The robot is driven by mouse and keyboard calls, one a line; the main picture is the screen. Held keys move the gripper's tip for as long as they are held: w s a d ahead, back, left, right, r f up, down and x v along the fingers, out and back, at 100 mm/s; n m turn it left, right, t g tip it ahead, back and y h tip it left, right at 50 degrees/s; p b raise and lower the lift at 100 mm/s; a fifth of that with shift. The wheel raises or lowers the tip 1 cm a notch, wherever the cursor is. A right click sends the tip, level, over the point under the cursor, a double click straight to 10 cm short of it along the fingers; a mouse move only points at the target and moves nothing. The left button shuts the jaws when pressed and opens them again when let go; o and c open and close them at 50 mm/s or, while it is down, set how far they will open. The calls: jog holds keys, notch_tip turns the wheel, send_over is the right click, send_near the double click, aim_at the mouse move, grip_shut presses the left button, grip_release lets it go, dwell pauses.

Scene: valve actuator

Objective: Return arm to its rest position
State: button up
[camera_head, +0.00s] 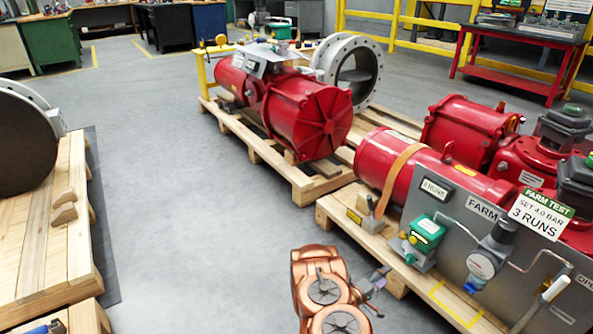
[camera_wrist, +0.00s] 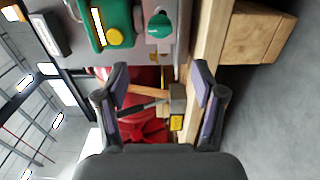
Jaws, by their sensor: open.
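My arm shows at the bottom middle of the head view as copper-coloured links, with my gripper (camera_head: 376,279) at its right end, small and dark. It is beside the front pallet (camera_head: 398,284) that bears the red valve actuator (camera_head: 418,178). In the wrist view my gripper (camera_wrist: 162,80) has its two fingers spread apart with nothing held between them. Beyond the fingers are a small block with a dark handle (camera_wrist: 177,98) and red actuator parts. The picture there is turned on its side. A green-and-white box (camera_wrist: 105,22) is close by at the upper left.
A grey panel (camera_head: 448,240) with a gauge, a green box (camera_head: 427,232) and a lever (camera_head: 553,290) stands right of my arm. Another pallet (camera_head: 300,178) bears a red actuator behind. A wooden platform (camera_head: 35,225) is at left. Bare floor (camera_head: 200,240) lies between.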

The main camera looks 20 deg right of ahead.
jog(key=w+a+r+m+t+y+p, duration=0.3)
jog(key=w+a+r+y+p, duration=0.75)
jog(key=w+a+r, duration=0.6)
jog(key=s+a+r+n+y+p, duration=0.15)
jog(key=a+r+y+p, duration=0.3)
jog(key=a+r, duration=0.65)
jog(key=s+a+r+m+y+p, duration=0.1)
jog(key=s+a+r+y+p, duration=0.2)
jog(key=a+r+p, duration=0.8)
jog(key=s+a+r+n+g+y+p, duration=0.1)
jog(key=s+r+g+p, duration=0.1)
jog(key=s+r, duration=0.9)
jog(key=s+a+r+g+y+p, duration=0.1)
jog(key=s+r+g, duration=0.2)
jog(key=s+r, duration=0.75)
jog(key=s+d+r+g+h+p, duration=0.1)
jog(key=s+d+r+p, duration=0.1)
jog(key=s+r, duration=0.3)
jog(key=s+d+r+m+g+h+p, duration=0.1)
jog(key=s+r, duration=0.5)
jog(key=s, duration=0.6)
jog(key=s+d+r+m+g+p, duration=0.1)
jog(key=s+d+r+g+p, duration=0.2)
jog(key=s, duration=0.6)
notch_tip(320, 180, up, 3)
jog(key=d+p, duration=0.2)
jog(key=p, duration=0.1)
jog(key=shift+s+h+p, duration=0.15)
jog(key=shift+h+p, duration=0.25)
